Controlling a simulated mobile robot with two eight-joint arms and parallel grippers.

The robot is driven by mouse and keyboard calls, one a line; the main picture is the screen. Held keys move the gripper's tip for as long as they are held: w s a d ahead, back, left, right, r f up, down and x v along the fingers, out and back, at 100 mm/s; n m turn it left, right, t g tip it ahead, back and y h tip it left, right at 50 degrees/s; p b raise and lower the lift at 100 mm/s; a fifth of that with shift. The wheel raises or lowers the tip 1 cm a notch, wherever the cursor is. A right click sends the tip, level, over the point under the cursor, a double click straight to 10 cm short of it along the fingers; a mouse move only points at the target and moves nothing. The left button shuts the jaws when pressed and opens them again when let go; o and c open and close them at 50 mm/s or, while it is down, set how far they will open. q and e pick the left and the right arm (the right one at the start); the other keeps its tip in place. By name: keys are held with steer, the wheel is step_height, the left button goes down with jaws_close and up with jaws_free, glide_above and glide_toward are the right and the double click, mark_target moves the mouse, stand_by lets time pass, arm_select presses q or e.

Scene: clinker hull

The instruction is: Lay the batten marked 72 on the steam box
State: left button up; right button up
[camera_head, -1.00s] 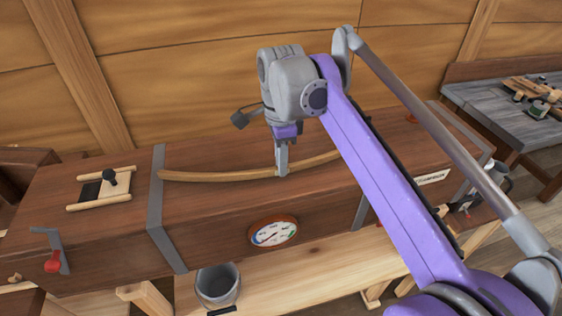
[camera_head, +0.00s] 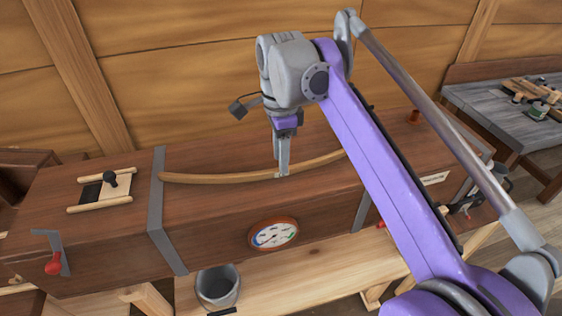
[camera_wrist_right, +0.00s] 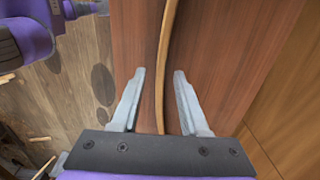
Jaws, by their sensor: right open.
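The steam box (camera_head: 210,219) is a long brown wooden box with grey metal straps. A thin, curved, light wooden batten (camera_head: 215,179) lies along its top; no number can be read on it. In the right wrist view the batten (camera_wrist_right: 163,60) runs between the fingers, apart from both. My right gripper (camera_head: 282,172) is open, pointing down at the middle of the batten. Its fingers also show in the right wrist view (camera_wrist_right: 158,85). My arm hides the batten's right end. My left gripper is not in view.
A round dial (camera_head: 273,234) is on the box's front. A sliding vent with a black knob (camera_head: 105,188) is on the top left. A grey bucket (camera_head: 218,288) stands below. A grey workbench (camera_head: 480,105) with tools is at the right. The wooden wall is close behind.

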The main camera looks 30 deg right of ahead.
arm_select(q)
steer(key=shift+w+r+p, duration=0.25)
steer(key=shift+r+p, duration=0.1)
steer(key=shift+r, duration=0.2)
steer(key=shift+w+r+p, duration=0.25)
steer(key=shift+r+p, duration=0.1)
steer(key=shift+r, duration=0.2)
arm_select(e)
step_height(320, 180, up, 10)
steer(key=shift+f, duration=0.25)
stand_by(0.7)
